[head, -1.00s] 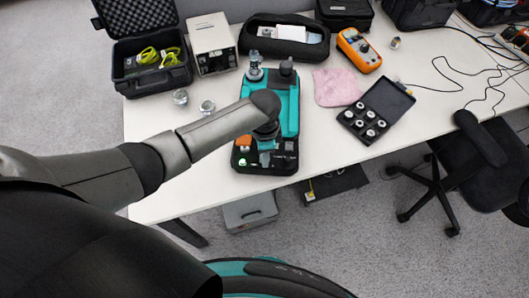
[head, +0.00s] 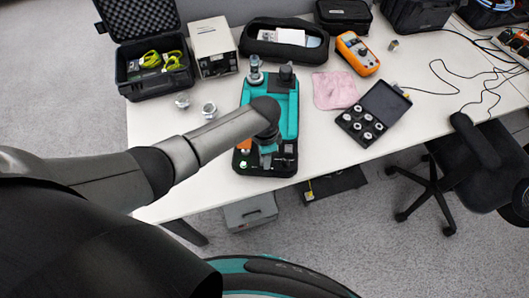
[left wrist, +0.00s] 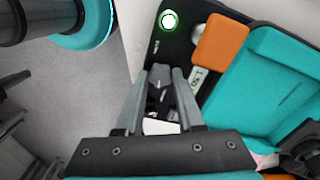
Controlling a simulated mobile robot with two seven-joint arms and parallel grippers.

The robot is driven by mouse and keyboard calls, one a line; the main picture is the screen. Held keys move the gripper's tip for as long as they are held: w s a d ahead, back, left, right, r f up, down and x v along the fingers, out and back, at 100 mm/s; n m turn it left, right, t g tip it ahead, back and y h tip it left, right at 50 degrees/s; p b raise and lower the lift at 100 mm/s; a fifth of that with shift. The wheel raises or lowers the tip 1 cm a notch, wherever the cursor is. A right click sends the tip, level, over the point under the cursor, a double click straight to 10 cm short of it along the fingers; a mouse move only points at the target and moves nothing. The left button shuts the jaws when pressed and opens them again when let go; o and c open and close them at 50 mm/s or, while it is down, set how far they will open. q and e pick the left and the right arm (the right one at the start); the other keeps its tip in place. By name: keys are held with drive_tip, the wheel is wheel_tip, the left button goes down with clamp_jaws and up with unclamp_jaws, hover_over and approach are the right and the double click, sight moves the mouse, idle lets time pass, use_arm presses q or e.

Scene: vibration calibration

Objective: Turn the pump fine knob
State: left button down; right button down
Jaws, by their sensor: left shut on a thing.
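The teal pump unit (head: 284,101) stands on the white table, its black front panel (head: 280,169) at the near edge. The panel also shows in the left wrist view, with a green-lit button (left wrist: 169,20) and an orange block (left wrist: 220,42). My left gripper (head: 265,160) points down at this panel; my wrist covers part of the unit. In the left wrist view my left gripper (left wrist: 160,75) is shut on a small dark knob (left wrist: 159,96) between its fingers. The knob's far side and any marks are hidden. My right gripper is not in view.
On the white table (head: 330,142) are an open black case (head: 150,82), a beige box (head: 211,47), a pink cloth (head: 335,90), an orange multimeter (head: 357,53) and an open case of small parts (head: 372,118). A black chair (head: 474,160) stands at the right.

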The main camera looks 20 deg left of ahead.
use_arm(q)
drive_tip(key=c, duration=0.5)
unclamp_jaws()
wheel_tip(320, 180, up, 15)
drive_tip(key=p, duration=0.3)
drive_tip(key=shift+r+p, duration=0.15)
drive_tip(key=shift+p, duration=0.2)
